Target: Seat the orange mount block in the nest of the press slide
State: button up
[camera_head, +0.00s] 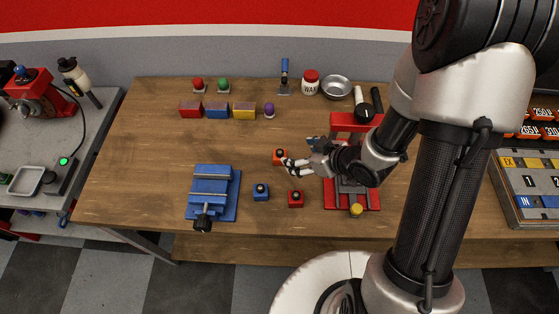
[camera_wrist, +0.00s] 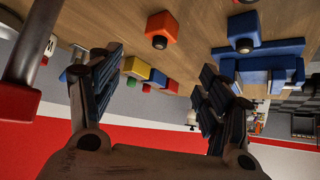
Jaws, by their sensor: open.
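The orange mount block (camera_head: 279,157), with a dark round boss on it, sits on the wooden bench left of the press. It also shows in the wrist view (camera_wrist: 162,26), ahead of my fingertips. My gripper (camera_head: 297,152) is open and empty, just right of the orange block. In the wrist view its two fingers (camera_wrist: 158,66) stand wide apart, and the block lies beyond them. The red press (camera_head: 373,197) stands to the right, with a grey slide and a yellow knob (camera_head: 356,210) at its front. My arm covers its middle, so the nest is not clearly visible.
A blue block (camera_head: 261,193), a red block (camera_head: 295,200) and a blue vise (camera_head: 211,185) stand near the front. Coloured blocks (camera_head: 217,110), a wax jar (camera_head: 310,82) and a metal bowl (camera_head: 336,86) stand at the back.

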aim_at(279, 152)
jog(key=b+x, duration=0.1)
jog(key=x, duration=0.7)
jog(key=shift+w+b, duration=0.1)
jog(key=shift+b, duration=0.25)
jog(key=b+x, duration=0.1)
jog(key=x, duration=0.4)
jog(key=shift+r, duration=0.1)
jog(key=c, duration=1.2)
jog(key=shift+c, duration=0.5)
jog(key=shift+r, duration=0.1)
